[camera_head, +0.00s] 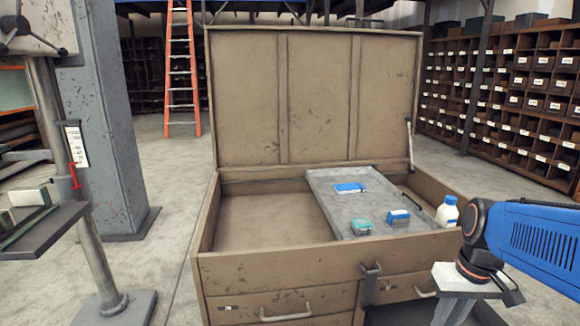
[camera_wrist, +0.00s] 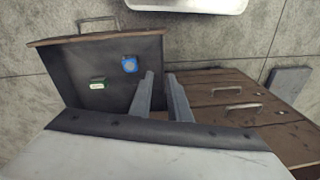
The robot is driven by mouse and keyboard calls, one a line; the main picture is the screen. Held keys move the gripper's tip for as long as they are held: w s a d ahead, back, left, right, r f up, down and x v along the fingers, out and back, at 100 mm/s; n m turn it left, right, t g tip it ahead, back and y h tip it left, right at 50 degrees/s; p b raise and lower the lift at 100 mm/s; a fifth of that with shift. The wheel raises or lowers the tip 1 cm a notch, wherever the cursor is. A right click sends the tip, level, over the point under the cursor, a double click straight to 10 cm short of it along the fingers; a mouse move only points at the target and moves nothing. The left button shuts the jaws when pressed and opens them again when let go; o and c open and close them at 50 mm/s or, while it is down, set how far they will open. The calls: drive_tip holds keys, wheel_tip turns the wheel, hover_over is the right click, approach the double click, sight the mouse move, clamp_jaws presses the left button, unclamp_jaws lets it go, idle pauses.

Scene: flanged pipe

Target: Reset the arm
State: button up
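My gripper (camera_wrist: 160,77) is in the wrist view with its two grey fingers apart and nothing between them. In the head view my blue arm (camera_head: 535,245) reaches in at the right, beside the chest's front right corner; the fingertips cannot be made out there. The fingers appear over or near the edge of a pulled-out drawer (camera_wrist: 75,65); their height above it is unclear.
The drawer holds a blue round item (camera_wrist: 130,64) and a green box (camera_wrist: 97,84). The chest (camera_head: 280,262) has its lid (camera_head: 310,95) raised. Its grey tray (camera_head: 335,205) bears small blue and teal items. A white bottle (camera_head: 447,212) stands at right. A grey pillar (camera_head: 100,120) stands left.

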drive_tip(key=s+a+r+n+t, duration=0.1)
drive_tip(key=s+a+r+t, duration=0.2)
drive_tip(key=a, duration=0.4)
drive_tip(key=shift+s+a+t+h, duration=0.15)
drive_tip(key=shift+s+t+h, duration=0.1)
drive_tip(key=shift+t+h, duration=0.15)
drive_tip(key=shift+r, duration=0.1)
idle(0.9)
